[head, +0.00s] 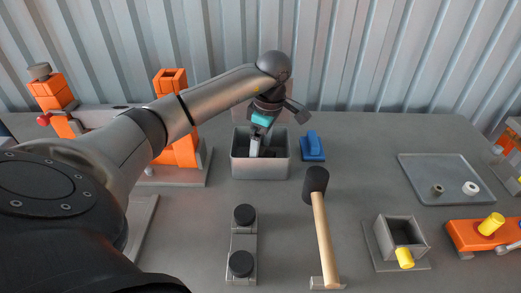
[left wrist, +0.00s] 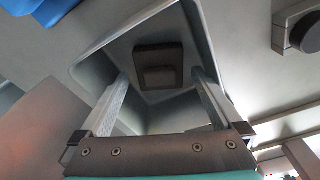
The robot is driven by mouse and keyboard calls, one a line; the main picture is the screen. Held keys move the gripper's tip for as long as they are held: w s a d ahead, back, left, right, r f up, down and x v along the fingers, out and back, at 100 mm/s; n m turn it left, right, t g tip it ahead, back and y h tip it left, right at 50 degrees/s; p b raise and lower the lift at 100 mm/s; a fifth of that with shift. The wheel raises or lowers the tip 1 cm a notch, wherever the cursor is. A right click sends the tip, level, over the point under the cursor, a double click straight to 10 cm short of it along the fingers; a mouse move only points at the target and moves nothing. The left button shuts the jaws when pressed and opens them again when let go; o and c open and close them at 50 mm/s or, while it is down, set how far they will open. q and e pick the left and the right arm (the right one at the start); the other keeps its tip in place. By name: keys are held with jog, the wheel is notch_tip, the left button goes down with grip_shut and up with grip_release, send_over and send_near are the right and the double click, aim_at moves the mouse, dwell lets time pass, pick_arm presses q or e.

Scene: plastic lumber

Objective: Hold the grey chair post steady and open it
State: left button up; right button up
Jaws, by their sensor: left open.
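My left gripper (head: 256,150) points down into a grey open-topped bin (head: 260,168) at the middle back of the table. Its two fingers are apart and empty in the left wrist view (left wrist: 165,95). Between and beyond the fingertips, a dark blocky object (left wrist: 158,65) lies on the bin's floor, apart from them. I cannot tell which thing is the grey chair post. A short square grey hollow piece (head: 402,238) stands on a flat plate at the right front, with a yellow plug (head: 404,258) at its front. My right gripper is not in view.
A black-headed mallet (head: 321,225) stands front centre, beside a grey fixture with two black knobs (head: 242,240). A blue object (head: 312,147) is right of the bin. Orange posts (head: 171,85) stand left. A tray (head: 446,180) with small rings and an orange fixture (head: 472,236) are right.

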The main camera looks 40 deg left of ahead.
aim_at(264, 151)
pick_arm(q)
jog(key=r, duration=0.2)
jog(key=r+p, duration=0.1)
jog(key=r, duration=0.3)
jog(key=shift+w+d+r, duration=0.1)
jog(key=shift+w+d, duration=0.05)
jog(key=shift+d, duration=0.15)
jog(key=shift+d+r+p, duration=0.15)
jog(key=shift+r+p, duration=0.2)
jog(key=shift+r, duration=0.75)
jog(key=shift+d+r+p, duration=0.15)
jog(key=shift+r+p, duration=0.15)
jog(key=shift+r, duration=0.8)
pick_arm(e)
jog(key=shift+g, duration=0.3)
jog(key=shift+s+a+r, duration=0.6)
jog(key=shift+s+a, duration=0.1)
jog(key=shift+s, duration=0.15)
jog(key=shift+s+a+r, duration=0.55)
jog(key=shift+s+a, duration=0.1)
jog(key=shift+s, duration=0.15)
